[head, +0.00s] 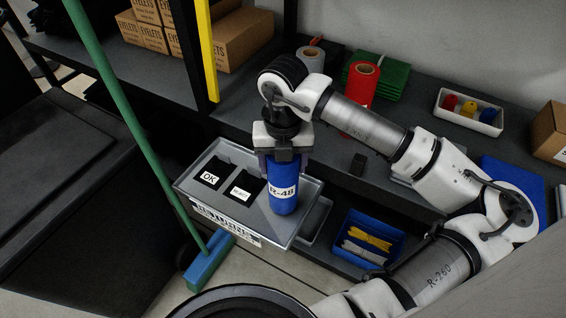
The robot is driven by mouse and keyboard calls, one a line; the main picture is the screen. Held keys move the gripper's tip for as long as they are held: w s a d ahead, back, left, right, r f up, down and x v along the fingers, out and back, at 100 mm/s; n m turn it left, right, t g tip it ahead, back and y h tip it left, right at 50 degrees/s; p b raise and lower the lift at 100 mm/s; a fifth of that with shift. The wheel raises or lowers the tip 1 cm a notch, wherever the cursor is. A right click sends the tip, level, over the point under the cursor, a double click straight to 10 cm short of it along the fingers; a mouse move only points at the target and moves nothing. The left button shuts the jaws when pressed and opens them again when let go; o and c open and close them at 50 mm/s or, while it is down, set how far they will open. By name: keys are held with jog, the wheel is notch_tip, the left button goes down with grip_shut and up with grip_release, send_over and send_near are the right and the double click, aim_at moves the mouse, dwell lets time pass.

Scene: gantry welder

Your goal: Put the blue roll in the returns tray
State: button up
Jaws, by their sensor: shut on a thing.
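The blue roll (284,190), labelled R-48, is upright in my gripper (284,158). My gripper points down and is shut on the upper end of the roll. The returns tray (226,222) is a grey open box with a label on its front. The roll's lower end shows over the right part of the tray, inside its rim in the picture. I cannot tell whether it touches the tray floor. Two black items with white labels, one reading OK (209,179), lie in the left part of the tray.
A red roll (365,85) and a pale roll (311,60) stand on the shelf behind my arm, near green folded cloths (385,76). A blue bin (349,236) sits right of the tray. A green-handled broom (137,130) leans at the left. A yellow upright (206,45) rises behind.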

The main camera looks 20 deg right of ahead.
jog(key=shift+f, duration=0.35)
jog(key=shift+f+b, duration=0.2)
jog(key=shift+b, duration=0.1)
jog(key=o, duration=1.7)
jog(key=shift+o, duration=0.2)
jog(key=shift+r, duration=0.1)
notch_tip(320, 180, up, 12)
jog(key=shift+r, duration=0.1)
